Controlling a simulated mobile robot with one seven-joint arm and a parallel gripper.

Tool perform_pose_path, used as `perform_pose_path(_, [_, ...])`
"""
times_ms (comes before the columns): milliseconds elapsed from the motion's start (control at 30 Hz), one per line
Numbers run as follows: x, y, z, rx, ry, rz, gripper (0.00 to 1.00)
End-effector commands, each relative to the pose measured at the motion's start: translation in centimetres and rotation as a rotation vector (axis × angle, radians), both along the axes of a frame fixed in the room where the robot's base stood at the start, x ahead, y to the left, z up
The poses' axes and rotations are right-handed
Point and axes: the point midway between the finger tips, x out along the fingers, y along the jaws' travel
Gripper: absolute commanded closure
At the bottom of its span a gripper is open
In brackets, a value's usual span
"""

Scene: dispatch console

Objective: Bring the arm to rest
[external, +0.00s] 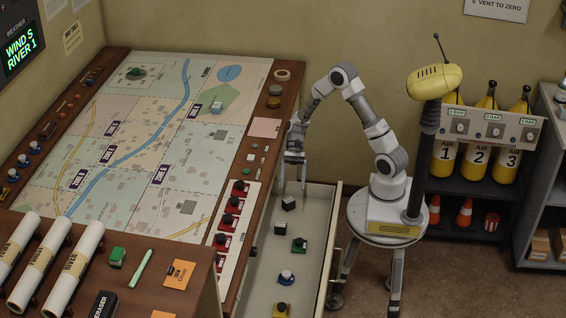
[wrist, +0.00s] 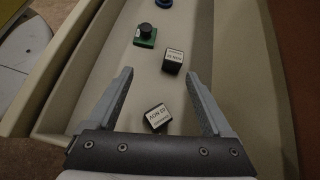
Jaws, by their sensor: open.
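My gripper (external: 293,177) hangs pointing down over the far end of an open drawer (external: 262,282) at the right side of the map table. In the wrist view my gripper (wrist: 160,100) has its two fingers spread wide with nothing held between them. A small black block with a white label (wrist: 156,117) lies tilted below, between the fingers. A second labelled black block (wrist: 173,61) lies farther along the drawer floor. Beyond it is a green piece with a black knob (wrist: 146,36). In the external view one black block (external: 288,203) shows near my gripper.
The drawer also holds a green piece (external: 299,245), a blue piece (external: 287,277) and a yellow piece (external: 281,309). Yellow air cylinders (external: 484,150) stand on a shelf at right.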

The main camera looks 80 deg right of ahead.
Motion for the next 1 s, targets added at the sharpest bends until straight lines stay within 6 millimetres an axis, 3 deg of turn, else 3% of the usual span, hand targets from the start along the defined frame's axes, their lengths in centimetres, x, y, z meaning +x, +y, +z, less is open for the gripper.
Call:
perform_pose_path(600, [-5.9, 1.5, 11.8, -0.488, -0.494, 0.557, 0.15])
perform_pose_path(1000, [-10.7, 1.4, 18.3, -0.792, -0.853, 0.890, 0.15])
